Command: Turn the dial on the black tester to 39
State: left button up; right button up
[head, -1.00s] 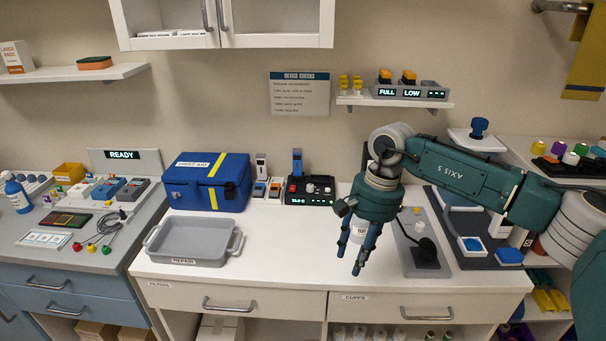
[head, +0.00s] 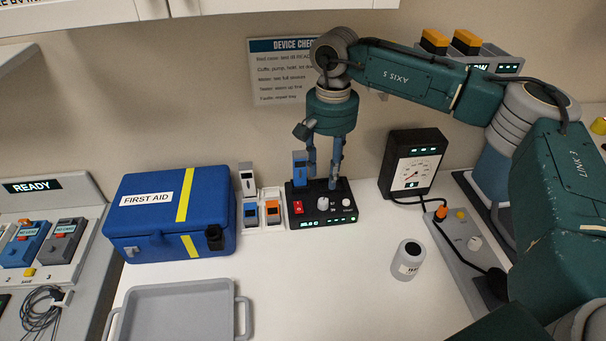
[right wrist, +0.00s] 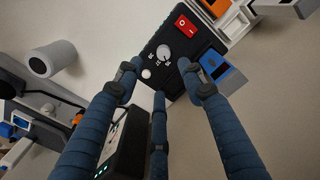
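The black tester (head: 302,217) stands on the white counter, with a red switch (head: 298,207), a white dial knob (head: 323,203), a smaller white knob and small green displays; I cannot read a number on them. In the right wrist view the dial (right wrist: 163,53) shows in full, with marks around it. A blue-grey device (head: 300,168) stands at the tester's back left. My right gripper (head: 323,182) points down just above and behind the dial. In the right wrist view its blue fingers (right wrist: 158,70) are spread, with nothing between them. My left gripper is not in view.
A blue first aid case (head: 150,205) and small meters in a white holder (head: 262,213) stand left of the tester. A black gauge box (head: 412,170) and a grey cup (head: 408,262) are to its right. A grey tray (head: 180,300) lies in front. The counter before the tester is clear.

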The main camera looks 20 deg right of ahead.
aim_at(323, 200)
notch_tip(323, 200, down, 4)
jog(key=shift+r+p, duration=0.2)
jog(key=shift+p, duration=0.55)
jog(key=f, duration=0.2)
jog(key=f+p, duration=0.1)
jog(key=f, duration=0.3)
jog(key=shift+w, duration=0.35)
jog(key=shift+f+p, duration=0.3)
jog(key=shift+f, duration=0.15)
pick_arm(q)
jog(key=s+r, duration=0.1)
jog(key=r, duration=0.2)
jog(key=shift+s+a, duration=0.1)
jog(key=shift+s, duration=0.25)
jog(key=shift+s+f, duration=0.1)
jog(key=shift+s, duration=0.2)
pick_arm(e)
grip_shut()
